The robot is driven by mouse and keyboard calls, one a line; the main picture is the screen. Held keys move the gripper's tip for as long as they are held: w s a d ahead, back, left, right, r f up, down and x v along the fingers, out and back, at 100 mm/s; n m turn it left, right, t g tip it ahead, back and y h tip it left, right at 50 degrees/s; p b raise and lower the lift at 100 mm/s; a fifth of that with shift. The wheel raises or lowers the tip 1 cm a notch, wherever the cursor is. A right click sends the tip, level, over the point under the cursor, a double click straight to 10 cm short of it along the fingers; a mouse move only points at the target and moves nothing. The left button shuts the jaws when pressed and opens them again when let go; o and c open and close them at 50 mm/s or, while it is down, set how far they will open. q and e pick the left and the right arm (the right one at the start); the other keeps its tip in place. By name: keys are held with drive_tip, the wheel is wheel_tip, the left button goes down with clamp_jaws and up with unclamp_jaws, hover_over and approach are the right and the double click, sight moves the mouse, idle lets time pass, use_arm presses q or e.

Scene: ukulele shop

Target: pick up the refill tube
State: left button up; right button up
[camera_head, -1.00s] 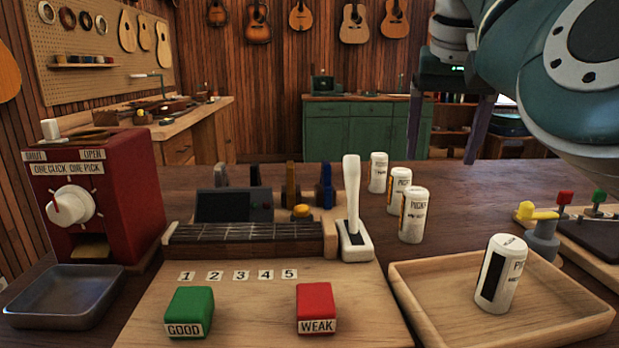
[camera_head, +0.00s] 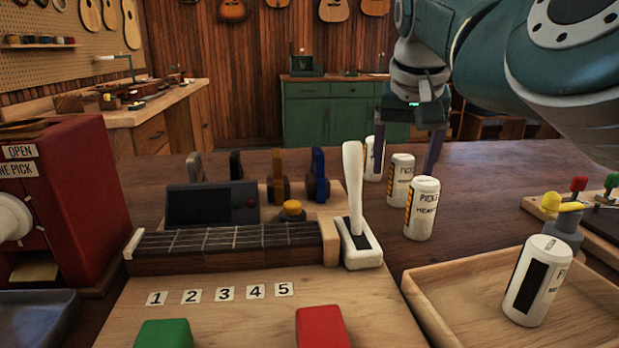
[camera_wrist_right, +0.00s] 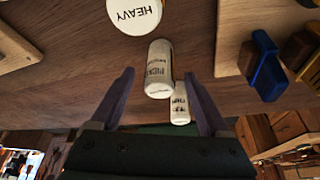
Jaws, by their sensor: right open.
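Three white labelled tubes stand in a row on the dark table: a near one (camera_head: 422,208), a middle one (camera_head: 398,180) and a far one (camera_head: 374,160). A fourth tube (camera_head: 537,281) stands in the wooden tray (camera_head: 432,318). I cannot tell which is the refill tube. My right gripper (camera_head: 404,168) is open, pointing down by the row. In the right wrist view its fingers (camera_wrist_right: 158,76) are apart, with the middle tube (camera_wrist_right: 158,64) between their tips in the picture; contact is not visible. The near tube's lid (camera_wrist_right: 134,14) reads HEAVY. My left gripper is out of view.
A white lever (camera_head: 355,200) stands left of the tubes, beside a fretboard (camera_head: 225,242) and blue clamp-like piece (camera_head: 318,175). A red dispenser (camera_head: 75,200) is at left. Green (camera_head: 163,334) and red (camera_head: 322,328) blocks lie in front. Yellow-topped knob (camera_head: 558,205) is at right.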

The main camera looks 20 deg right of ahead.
drive_tip(key=shift+x, duration=0.85)
clamp_jaws()
